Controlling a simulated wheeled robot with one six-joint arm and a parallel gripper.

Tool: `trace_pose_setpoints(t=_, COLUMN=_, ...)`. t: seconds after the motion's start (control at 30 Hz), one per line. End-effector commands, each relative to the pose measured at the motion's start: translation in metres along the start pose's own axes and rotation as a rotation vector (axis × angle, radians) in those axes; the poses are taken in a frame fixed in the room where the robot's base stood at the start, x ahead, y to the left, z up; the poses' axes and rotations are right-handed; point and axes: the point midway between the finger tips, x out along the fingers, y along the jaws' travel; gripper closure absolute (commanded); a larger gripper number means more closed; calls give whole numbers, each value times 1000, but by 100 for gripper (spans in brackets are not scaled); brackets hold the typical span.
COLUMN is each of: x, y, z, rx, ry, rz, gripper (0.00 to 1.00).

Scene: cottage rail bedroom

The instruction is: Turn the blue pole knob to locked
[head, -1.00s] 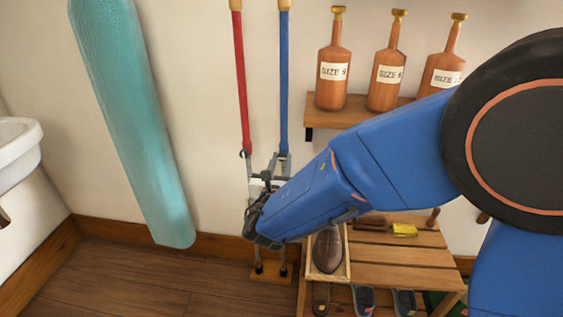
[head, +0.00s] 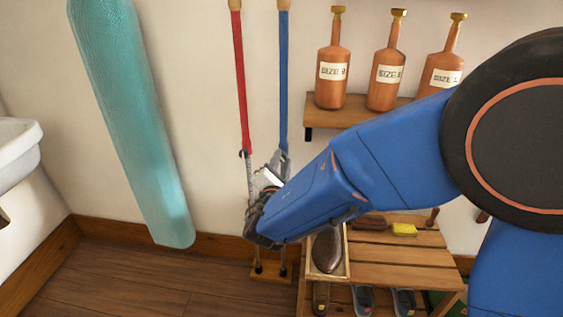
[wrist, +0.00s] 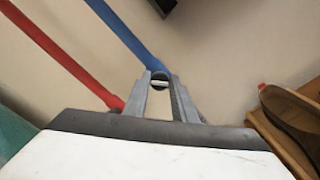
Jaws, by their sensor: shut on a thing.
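The blue pole (head: 284,80) stands upright against the wall, to the right of the red pole (head: 239,80). My gripper (head: 281,156) is at the lower end of the blue pole's coloured section. In the wrist view my gripper (wrist: 160,84) has its two grey fingers closed in on the blue pole knob (wrist: 159,77), of which a small dark and pale part shows between the tips. The blue pole (wrist: 125,36) runs up and left from there in that view. My fingers hide most of the knob, and I cannot read its locked mark.
A wooden shelf (head: 318,132) with brown bottles is to the right. Below it stands a slatted rack (head: 400,270) with shoes and a yellow item. A teal padded board (head: 135,130) leans at the left. A white basin (head: 18,160) is at the left edge.

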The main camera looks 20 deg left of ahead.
Motion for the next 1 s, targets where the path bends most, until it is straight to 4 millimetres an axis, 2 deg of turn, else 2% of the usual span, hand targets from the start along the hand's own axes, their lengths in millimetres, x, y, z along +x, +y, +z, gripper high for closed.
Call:
trace_pose_setpoints(t=0.6, x=0, y=-2, z=0, rx=541, ry=0, rz=0, gripper=98)
trace_pose_setpoints(t=1.0, x=0, y=-2, z=-1, rx=710, ry=0, rz=0, gripper=98)
